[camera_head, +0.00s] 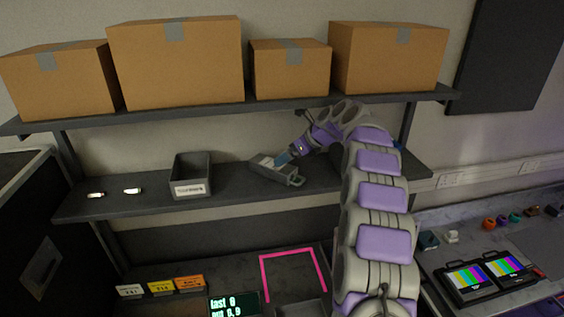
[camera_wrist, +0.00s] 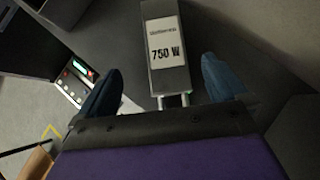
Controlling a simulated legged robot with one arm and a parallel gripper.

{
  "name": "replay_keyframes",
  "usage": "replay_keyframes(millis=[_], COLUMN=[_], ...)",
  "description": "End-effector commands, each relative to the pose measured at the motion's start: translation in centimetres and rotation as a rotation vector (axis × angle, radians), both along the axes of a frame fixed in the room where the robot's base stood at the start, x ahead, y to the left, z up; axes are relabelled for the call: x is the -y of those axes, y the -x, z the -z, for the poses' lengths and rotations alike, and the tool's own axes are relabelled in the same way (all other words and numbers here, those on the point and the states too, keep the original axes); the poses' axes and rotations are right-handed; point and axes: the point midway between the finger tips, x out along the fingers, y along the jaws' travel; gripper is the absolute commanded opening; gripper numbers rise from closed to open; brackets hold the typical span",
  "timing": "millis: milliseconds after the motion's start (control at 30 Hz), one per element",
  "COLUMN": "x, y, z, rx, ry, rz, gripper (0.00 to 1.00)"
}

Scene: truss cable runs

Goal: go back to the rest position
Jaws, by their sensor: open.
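My gripper (camera_head: 281,159) is at the end of my purple and grey arm, at the middle shelf (camera_head: 130,203). In the wrist view its two blue fingers (camera_wrist: 160,75) stand wide apart. A dark grey box (camera_wrist: 167,80) with a white label reading "750 W" lies between them, with visible gaps on both sides. Two pale metal prongs show at its near end. In the head view a grey object (camera_head: 292,181) with a handle-like end sits on the shelf right at my gripper, partly hidden by it.
Cardboard boxes (camera_head: 178,70) line the upper shelf, just above my arm. An open grey bin (camera_head: 190,180) and two small metallic pieces (camera_head: 132,190) are on the middle shelf's left. Below are a pink outline (camera_head: 291,254), coloured labels and a display. Two colour-bar screens (camera_head: 467,277) are at right.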

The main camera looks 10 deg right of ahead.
Motion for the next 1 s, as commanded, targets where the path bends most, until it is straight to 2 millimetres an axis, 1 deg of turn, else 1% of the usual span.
replay_keyframes(millis=[100,200,467,567,667,700,767,800,867,900,967,1000], x=[0.7,0.9,0.8,0.3,-0.8,-1.4,-2.4,-3.1,-4.1,-4.7,-5.5,-6.1], y=[0.5,0.6,0.7,1.3,2.7,3.6,5.2,6.5,8.5,9.8,11.9,13.4], z=[-0.7,-0.9,-0.9,-0.6,-0.1,0.5,0.9,1.6,2.3,3.0,3.8,4.6], rx=[0.001,0.0,0.001,0.007,0.022,0.025,0.042,0.049,0.066,0.074,0.092,0.098], ry=[-0.001,0.0,0.002,0.019,0.058,0.082,0.124,0.155,0.203,0.233,0.282,0.31], rz=[0.003,0.003,-0.002,-0.028,-0.092,-0.131,-0.199,-0.252,-0.333,-0.388,-0.471,-0.529], gripper=[1.0,1.0,1.0,1.0,1.0,1.0,1.0,1.0,1.0,1.0,1.0,1.0])
